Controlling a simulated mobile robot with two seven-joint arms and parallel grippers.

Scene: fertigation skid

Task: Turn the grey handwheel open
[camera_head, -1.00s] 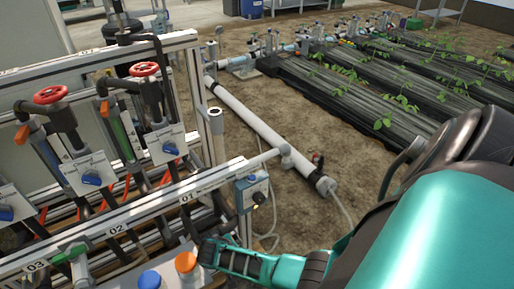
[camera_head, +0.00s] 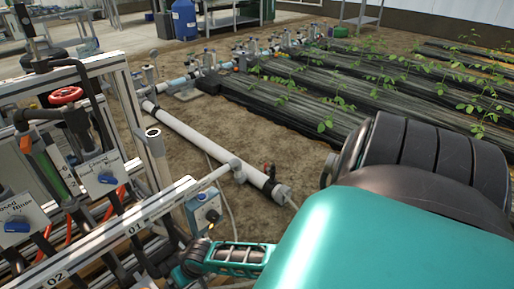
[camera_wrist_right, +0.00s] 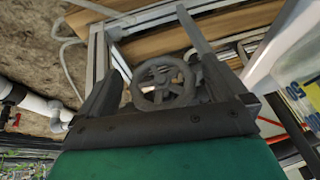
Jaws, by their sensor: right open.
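The grey handwheel (camera_wrist_right: 162,84) shows in the right wrist view, a round spoked wheel with a central hub. My right gripper (camera_wrist_right: 148,45) is open, with one dark finger on each side of the wheel. I cannot tell whether either finger touches the rim. In the head view my teal right arm fills the lower right, and the grey handwheel is not visible there. My left gripper is not in view.
A skid frame with a red handwheel (camera_head: 65,96) and blue-knobbed panels stands at the left. A grey control box (camera_head: 203,213) sits near the rail end. A white pipe (camera_head: 195,138) runs along the soil. Planted beds (camera_head: 300,100) lie beyond.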

